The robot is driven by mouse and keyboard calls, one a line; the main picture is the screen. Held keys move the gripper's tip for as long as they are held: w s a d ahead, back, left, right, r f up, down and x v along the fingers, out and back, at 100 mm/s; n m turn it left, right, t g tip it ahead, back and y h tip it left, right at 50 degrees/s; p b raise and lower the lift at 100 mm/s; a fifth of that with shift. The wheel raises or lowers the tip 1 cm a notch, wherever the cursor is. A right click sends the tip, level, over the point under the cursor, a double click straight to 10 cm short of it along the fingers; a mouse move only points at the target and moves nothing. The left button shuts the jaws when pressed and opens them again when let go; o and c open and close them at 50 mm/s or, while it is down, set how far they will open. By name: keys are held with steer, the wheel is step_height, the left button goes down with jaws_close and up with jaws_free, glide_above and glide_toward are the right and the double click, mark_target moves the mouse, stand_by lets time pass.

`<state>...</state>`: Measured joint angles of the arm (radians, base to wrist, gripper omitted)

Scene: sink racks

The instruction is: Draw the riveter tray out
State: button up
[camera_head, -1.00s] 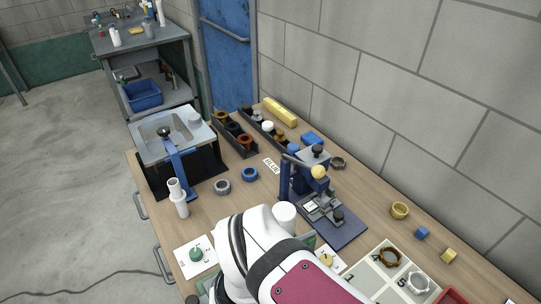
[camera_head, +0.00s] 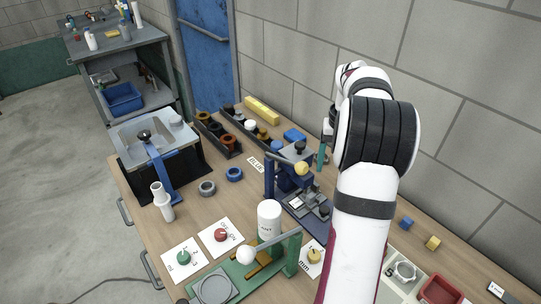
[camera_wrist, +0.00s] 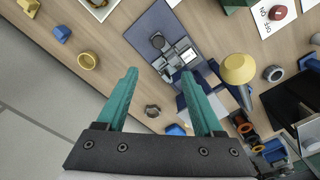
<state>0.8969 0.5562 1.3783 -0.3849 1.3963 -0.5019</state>
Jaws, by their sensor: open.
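What looks like the riveter is a dark blue bench press (camera_head: 283,181) with a yellow ball (camera_head: 301,168) on its lever. The ball looms large in the wrist view (camera_wrist: 238,69). Its metal tray (camera_head: 304,202) with a dark knob (camera_head: 324,210) sits over the blue base plate, partly behind my arm. In the wrist view the tray (camera_wrist: 178,58) and knob (camera_wrist: 158,41) lie beyond my fingertips. My gripper (camera_wrist: 160,75) is open and empty, high over the wall side of the bench. In the head view only a teal finger shows beside my arm.
A green lever press (camera_head: 289,259) with a white ball stands at the front. A grey-topped unit with a blue lever (camera_head: 162,172) is at the left. Dark part bins (camera_head: 218,138) lie behind. A grey nut (camera_wrist: 152,111) and yellow ring (camera_wrist: 87,60) lie near the wall.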

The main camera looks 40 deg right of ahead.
step_height(320, 180, down, 16)
steer(key=shift+s+f, duration=0.1)
steer(key=shift+f, duration=0.05)
jaws_close()
stand_by(0.4)
stand_by(1.1)
